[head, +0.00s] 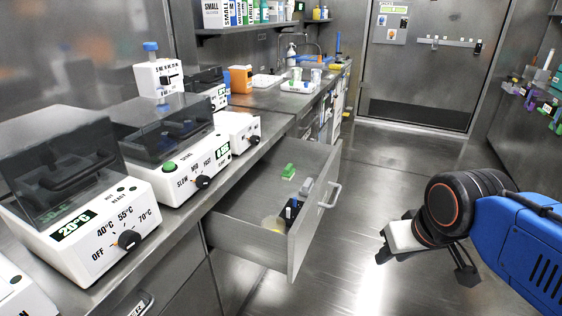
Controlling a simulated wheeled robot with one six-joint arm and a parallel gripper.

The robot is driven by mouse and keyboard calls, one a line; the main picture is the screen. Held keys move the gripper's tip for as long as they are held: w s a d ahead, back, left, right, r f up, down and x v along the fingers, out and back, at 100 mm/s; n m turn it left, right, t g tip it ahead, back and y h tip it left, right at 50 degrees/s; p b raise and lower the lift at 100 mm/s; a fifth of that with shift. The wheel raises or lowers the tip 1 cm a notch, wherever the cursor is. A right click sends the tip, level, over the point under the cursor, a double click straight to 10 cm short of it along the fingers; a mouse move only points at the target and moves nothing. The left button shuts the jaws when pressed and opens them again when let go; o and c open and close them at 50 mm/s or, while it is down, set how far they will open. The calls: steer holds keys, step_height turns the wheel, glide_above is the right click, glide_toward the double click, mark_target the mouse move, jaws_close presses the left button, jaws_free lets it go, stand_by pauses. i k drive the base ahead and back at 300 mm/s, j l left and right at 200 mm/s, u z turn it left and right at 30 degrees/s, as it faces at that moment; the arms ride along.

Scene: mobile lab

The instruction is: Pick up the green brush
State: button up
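A small green object (288,171), which may be the green brush, lies inside the open drawer (243,224) toward its back. It is too small to make out bristles or a handle. My gripper (428,262) hangs over the floor to the right of the drawer, well apart from the green object. Its two dark fingers are spread, and nothing shows between them.
The drawer front (313,215) and its handle (330,195) stick out into the aisle. A dark block (291,212) is also in the drawer. Lab machines line the steel counter (160,226). The floor (385,185) ahead is clear up to the door (432,60).

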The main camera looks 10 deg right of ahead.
mark_target(289, 172)
steer(key=i+l+u, duration=0.1)
steer(key=i, duration=0.35)
steer(key=i+l+u, duration=0.1)
steer(key=i, duration=0.3)
